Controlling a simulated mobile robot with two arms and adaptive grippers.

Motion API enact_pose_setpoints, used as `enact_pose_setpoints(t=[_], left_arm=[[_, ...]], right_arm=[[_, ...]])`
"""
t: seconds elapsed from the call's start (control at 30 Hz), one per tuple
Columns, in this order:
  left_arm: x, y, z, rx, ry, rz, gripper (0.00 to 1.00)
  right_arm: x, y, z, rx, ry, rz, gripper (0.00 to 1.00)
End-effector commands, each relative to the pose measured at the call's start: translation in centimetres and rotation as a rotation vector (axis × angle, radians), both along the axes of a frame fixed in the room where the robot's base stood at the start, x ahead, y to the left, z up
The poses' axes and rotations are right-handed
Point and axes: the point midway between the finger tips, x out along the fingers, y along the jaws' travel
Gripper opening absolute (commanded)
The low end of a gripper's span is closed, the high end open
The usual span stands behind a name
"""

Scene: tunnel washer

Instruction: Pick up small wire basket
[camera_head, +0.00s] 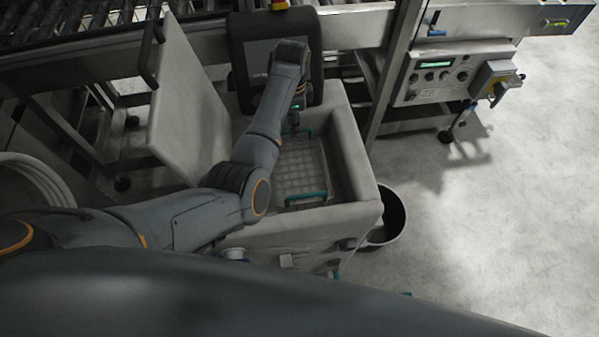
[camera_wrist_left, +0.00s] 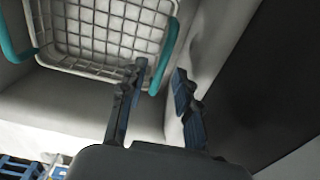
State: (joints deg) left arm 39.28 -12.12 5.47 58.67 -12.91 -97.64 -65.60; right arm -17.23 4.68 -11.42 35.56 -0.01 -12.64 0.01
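The small wire basket (camera_head: 301,168) lies in an open-topped metal tub (camera_head: 362,172). It has a pale wire grid and a teal handle on each of two opposite sides. My left gripper (camera_head: 293,124) reaches down into the tub at the basket's far end, partly hidden by my arm. In the left wrist view, the basket (camera_wrist_left: 105,32) fills the top left. The open fingers of my left gripper (camera_wrist_left: 159,74) point at its right-hand teal handle (camera_wrist_left: 167,52), which lies roughly between the fingertips. Contact cannot be told. My right gripper is not in view.
The tub's raised lid (camera_head: 188,125) stands left of the opening. A dark-framed screen (camera_head: 252,60) stands behind the tub. A dark bin (camera_head: 389,217) is at its right. A control box (camera_head: 450,75) sits at the upper right. The floor at right is clear.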

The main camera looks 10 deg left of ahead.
Motion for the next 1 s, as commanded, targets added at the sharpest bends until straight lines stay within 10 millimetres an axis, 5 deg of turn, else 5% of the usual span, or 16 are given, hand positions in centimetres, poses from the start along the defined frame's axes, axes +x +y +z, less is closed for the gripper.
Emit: enact_pose_setpoints(t=[0.6,0.9,1.0], left_arm=[[0.0,0.0,-7.0,0.001,0.000,0.000,0.32],[0.1,0.0,-7.4,0.000,-0.002,0.001,0.32],[0.1,0.0,-7.4,0.001,-0.002,0.001,0.12]], right_arm=[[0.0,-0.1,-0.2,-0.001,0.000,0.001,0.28],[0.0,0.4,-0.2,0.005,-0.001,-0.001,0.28],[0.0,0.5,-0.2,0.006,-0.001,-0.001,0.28]])
